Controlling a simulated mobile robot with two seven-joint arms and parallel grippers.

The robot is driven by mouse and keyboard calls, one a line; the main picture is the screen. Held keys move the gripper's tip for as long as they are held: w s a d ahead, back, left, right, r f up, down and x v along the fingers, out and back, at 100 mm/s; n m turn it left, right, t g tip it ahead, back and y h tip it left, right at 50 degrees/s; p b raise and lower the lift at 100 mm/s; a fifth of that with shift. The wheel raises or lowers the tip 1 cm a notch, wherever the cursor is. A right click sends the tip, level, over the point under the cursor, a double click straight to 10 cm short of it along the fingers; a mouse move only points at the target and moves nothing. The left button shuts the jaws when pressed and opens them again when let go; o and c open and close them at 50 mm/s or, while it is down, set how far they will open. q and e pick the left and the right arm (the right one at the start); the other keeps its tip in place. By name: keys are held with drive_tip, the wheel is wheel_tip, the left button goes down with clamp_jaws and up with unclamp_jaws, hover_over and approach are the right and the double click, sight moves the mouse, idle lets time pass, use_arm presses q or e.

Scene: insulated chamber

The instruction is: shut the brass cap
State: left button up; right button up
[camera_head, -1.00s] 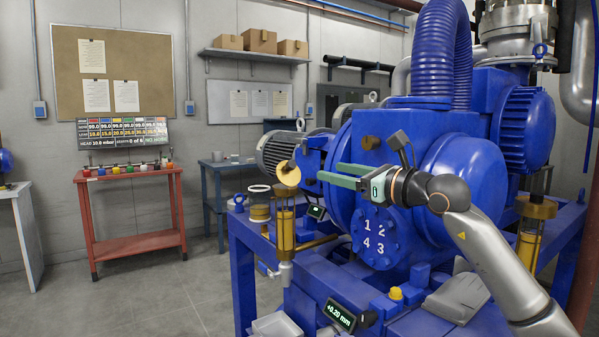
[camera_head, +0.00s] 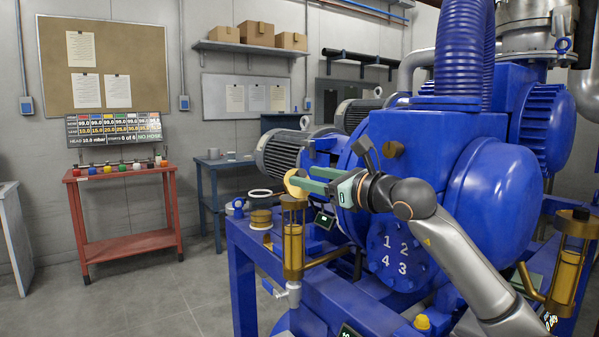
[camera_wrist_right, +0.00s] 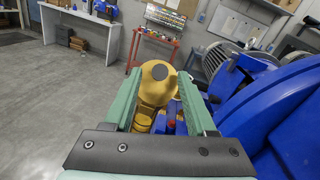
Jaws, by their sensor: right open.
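The brass cap (camera_head: 294,183) is a round disc standing tilted up, open, at the top of a brass sight-glass cylinder (camera_head: 293,240) on the blue machine's near left corner. My right gripper (camera_head: 306,180) has two green fingers, spread open, reaching in from the right at the cap. In the right wrist view the cap (camera_wrist_right: 158,84) shows as a yellow rounded piece with a dark round spot, between the two open fingers (camera_wrist_right: 158,92). I cannot tell whether a finger touches it. My left gripper is not in view.
The blue machine (camera_head: 490,190) fills the right side, close beside my right arm. A brass-coloured jar with a white ring (camera_head: 260,213) stands just left of the cylinder. A red table (camera_head: 125,240) and a blue bench stand farther back. The floor at left is clear.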

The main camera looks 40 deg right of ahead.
drive_tip(key=shift+w, duration=0.3)
clamp_jaws()
idle(0.4)
